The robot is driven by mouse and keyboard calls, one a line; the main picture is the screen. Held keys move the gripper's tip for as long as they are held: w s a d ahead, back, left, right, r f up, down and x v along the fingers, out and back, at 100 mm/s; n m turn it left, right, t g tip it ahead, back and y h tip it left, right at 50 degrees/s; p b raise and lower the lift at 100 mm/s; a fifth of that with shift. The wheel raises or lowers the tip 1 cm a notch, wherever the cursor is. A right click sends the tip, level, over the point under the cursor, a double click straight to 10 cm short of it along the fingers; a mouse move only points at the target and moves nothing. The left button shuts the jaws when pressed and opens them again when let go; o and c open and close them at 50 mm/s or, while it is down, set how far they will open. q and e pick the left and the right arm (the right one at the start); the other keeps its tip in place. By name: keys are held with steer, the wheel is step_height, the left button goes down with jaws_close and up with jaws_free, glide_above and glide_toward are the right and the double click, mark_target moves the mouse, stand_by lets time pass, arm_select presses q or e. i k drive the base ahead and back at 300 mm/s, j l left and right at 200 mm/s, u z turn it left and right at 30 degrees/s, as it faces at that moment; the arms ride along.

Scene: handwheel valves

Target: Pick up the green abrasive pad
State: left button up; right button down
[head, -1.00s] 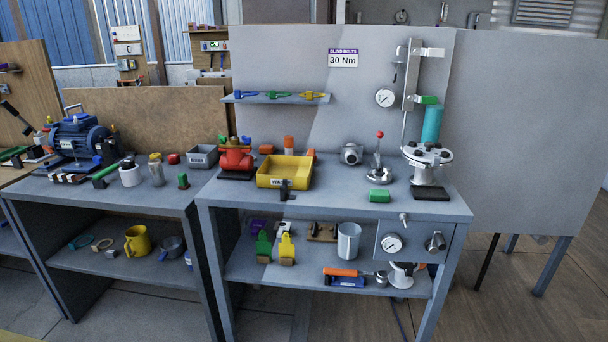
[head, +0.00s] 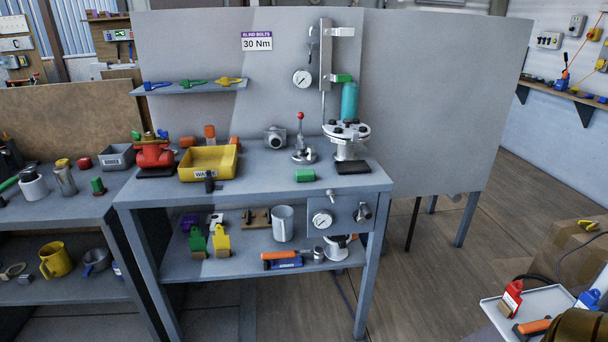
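A small green block (head: 304,175), which looks like the green abrasive pad, lies flat near the front edge of the grey workbench (head: 262,196). It sits left of the dark flat pad under the flanged valve and in front of the red-knobbed lever. Nothing covers it. Neither of my grippers is in view.
A yellow tray (head: 208,163) and a red valve (head: 153,153) stand to its left. Floor between is open.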

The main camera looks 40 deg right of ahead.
mark_target(303, 175)
steer(key=i+z, duration=0.1)
steer(key=z, duration=0.4)
steer(key=i+z, duration=0.1)
steer(key=z, duration=0.4)
